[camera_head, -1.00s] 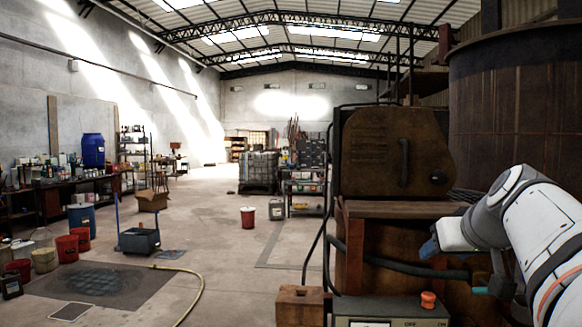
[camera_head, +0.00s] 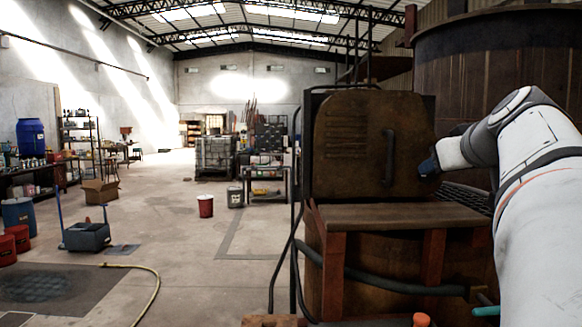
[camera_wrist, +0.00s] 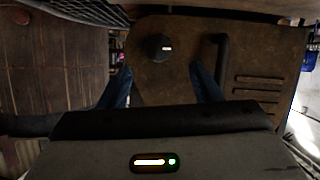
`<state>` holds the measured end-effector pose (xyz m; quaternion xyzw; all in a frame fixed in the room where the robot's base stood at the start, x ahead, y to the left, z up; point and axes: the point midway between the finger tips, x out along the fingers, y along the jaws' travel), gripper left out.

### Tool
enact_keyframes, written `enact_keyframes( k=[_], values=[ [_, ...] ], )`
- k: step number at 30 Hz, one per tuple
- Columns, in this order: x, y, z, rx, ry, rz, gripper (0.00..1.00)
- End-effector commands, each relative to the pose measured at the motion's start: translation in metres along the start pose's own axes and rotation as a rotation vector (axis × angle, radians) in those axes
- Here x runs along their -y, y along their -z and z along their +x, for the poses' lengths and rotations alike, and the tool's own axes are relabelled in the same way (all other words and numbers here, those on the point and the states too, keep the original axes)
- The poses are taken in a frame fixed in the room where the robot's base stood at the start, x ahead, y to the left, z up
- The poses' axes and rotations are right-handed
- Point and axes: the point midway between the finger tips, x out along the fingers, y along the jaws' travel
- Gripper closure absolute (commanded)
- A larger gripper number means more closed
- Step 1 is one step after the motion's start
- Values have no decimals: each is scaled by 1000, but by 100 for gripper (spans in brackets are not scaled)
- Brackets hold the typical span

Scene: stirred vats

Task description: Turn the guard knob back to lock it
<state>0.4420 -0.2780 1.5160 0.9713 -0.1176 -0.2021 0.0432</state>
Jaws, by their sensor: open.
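The rusty brown guard (camera_head: 350,140) stands upright on the machine, with a dark vertical handle (camera_head: 389,157). In the head view its knob is hidden behind my gripper (camera_head: 430,168), which is at the guard's right edge. In the wrist view the round dark knob (camera_wrist: 158,47) shows on the guard (camera_wrist: 190,80), with a short pale mark lying horizontally. The handle (camera_wrist: 221,58) is to its right there. My gripper (camera_wrist: 162,88) is open, its blue fingers spread on either side below the knob in the picture. I see no contact with the knob.
A wooden ledge (camera_head: 390,216) juts out below the guard. A dark hose (camera_head: 380,284) runs beneath it. A large rusty vat (camera_head: 500,70) stands behind at the right, with a dark grating (camera_head: 468,197) near my arm. Open floor lies left.

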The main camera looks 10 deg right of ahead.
Motion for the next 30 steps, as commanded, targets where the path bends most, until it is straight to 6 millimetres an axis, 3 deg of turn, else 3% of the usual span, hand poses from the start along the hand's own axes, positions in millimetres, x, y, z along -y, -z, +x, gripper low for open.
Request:
enact_keyframes(
  k=[15,26,30],
  values=[
    [-6,-1,67,4,-10,6,42],
    [-8,-2,74,2,-14,6,42],
    [-8,-2,74,2,-14,6,52]
  ],
)
